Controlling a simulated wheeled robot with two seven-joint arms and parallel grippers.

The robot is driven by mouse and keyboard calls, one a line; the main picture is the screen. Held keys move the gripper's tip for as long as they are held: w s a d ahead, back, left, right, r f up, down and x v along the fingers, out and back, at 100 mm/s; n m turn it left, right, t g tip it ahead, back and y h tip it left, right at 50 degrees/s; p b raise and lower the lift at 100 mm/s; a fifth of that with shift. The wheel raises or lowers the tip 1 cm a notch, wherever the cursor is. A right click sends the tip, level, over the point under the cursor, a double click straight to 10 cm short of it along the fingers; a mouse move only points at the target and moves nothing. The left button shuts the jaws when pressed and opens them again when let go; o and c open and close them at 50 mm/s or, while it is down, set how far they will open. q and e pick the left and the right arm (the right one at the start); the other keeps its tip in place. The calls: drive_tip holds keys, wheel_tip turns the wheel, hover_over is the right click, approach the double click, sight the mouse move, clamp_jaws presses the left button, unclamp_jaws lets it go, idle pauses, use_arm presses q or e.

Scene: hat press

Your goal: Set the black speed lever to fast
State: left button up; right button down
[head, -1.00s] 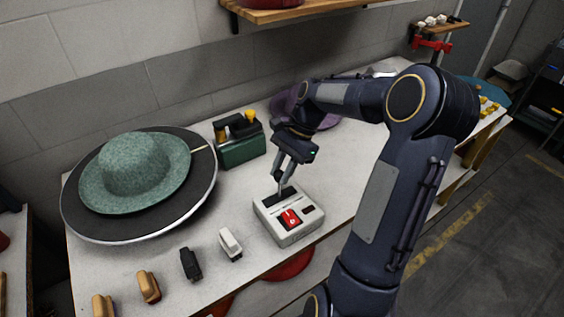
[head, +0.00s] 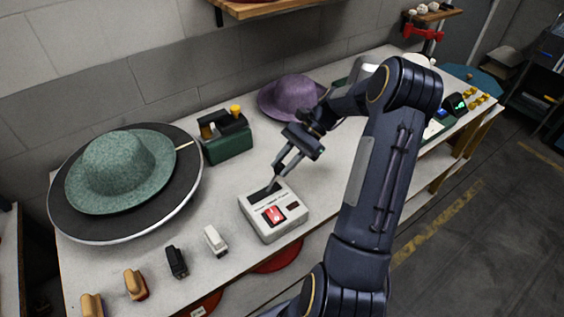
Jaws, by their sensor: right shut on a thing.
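A small white control box (head: 285,228) stands on the table's front part. It has a red switch (head: 272,214) in front and a dark slot (head: 259,195) at its upper left. The black speed lever is at this slot and is too small and covered to make out clearly. Which end of the slot is fast cannot be read. My left gripper is not in view.
A green felt hat (head: 118,165) lies on a round dark plate (head: 180,195) at the left. A green toolbox (head: 228,145) and a purple hat (head: 290,95) stand behind. Several brushes, one white (head: 215,240) and one black (head: 176,262), line the front edge.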

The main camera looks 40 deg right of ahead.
drive_tip(key=shift+d+f, duration=0.2)
drive_tip(key=shift+f, duration=0.05)
drive_tip(key=c, duration=1.3)
unclamp_jaws()
drive_tip(key=shift+o, duration=0.5)
drive_tip(key=shift+r, duration=0.1)
drive_tip(key=b+v, duration=0.1)
drive_tip(key=v, duration=0.6)
drive_tip(key=shift+d+r, duration=0.25)
